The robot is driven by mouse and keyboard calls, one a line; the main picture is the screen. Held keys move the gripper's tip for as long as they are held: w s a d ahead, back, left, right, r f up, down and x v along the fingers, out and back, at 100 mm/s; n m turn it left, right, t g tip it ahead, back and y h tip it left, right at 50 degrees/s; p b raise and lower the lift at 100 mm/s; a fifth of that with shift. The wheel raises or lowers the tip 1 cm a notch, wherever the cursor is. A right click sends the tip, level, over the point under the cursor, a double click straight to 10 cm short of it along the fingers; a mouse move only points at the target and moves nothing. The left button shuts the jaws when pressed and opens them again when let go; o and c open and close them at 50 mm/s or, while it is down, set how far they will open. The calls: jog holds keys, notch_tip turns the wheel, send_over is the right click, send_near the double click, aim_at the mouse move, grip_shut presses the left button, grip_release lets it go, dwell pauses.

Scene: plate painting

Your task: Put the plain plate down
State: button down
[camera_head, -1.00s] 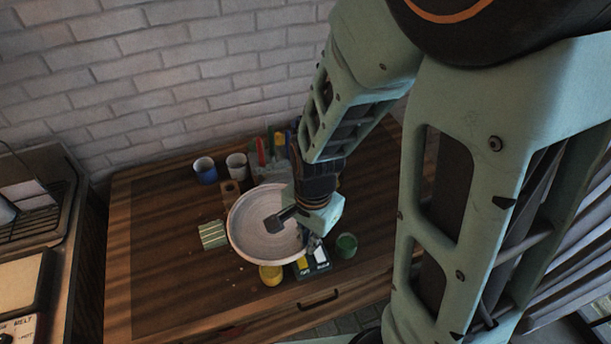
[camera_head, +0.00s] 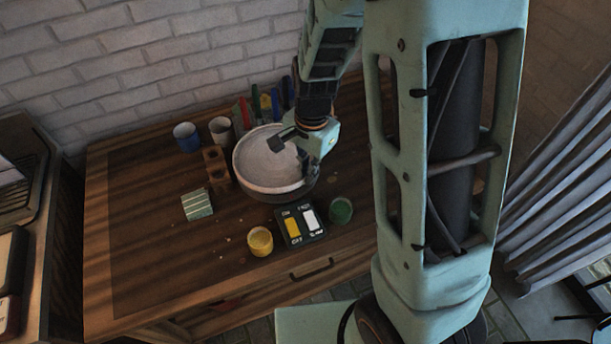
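The plain plate (camera_head: 262,165), pale, round and undecorated, is over the back middle of the wooden table. My gripper (camera_head: 284,141) is at its right rim, with a dark fingertip over the plate's upper face; the other finger is hidden. The gripper appears shut on the rim. A dark round base (camera_head: 290,194) shows under the plate's front edge. I cannot tell whether the plate touches it or hovers just above.
A switch panel (camera_head: 300,224) with yellow and white keys lies in front, between a yellow pot (camera_head: 260,241) and a green pot (camera_head: 340,210). A wooden holder (camera_head: 217,168), blue cup (camera_head: 187,137) and white cup (camera_head: 221,130) stand left. The table's left (camera_head: 145,235) is clear.

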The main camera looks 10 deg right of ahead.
aim_at(307, 187)
jog(key=shift+w+f+b, duration=0.8)
jog(key=shift+w+f, duration=0.35)
jog(key=shift+f, duration=0.25)
jog(key=shift+w+f+b, duration=0.2)
jog(key=shift+f+b, duration=1.1)
jog(key=shift+f, duration=0.3)
jog(key=shift+f, duration=0.1)
jog(key=c, duration=2.2)
grip_release()
jog(key=shift+d, duration=0.1)
jog(key=shift+o, duration=0.2)
jog(key=r, duration=0.8)
jog(key=r+p, duration=0.1)
jog(key=r, duration=0.3)
jog(key=shift+s+d+r, duration=0.1)
jog(key=shift+s+d, duration=0.1)
jog(key=shift+s, duration=0.1)
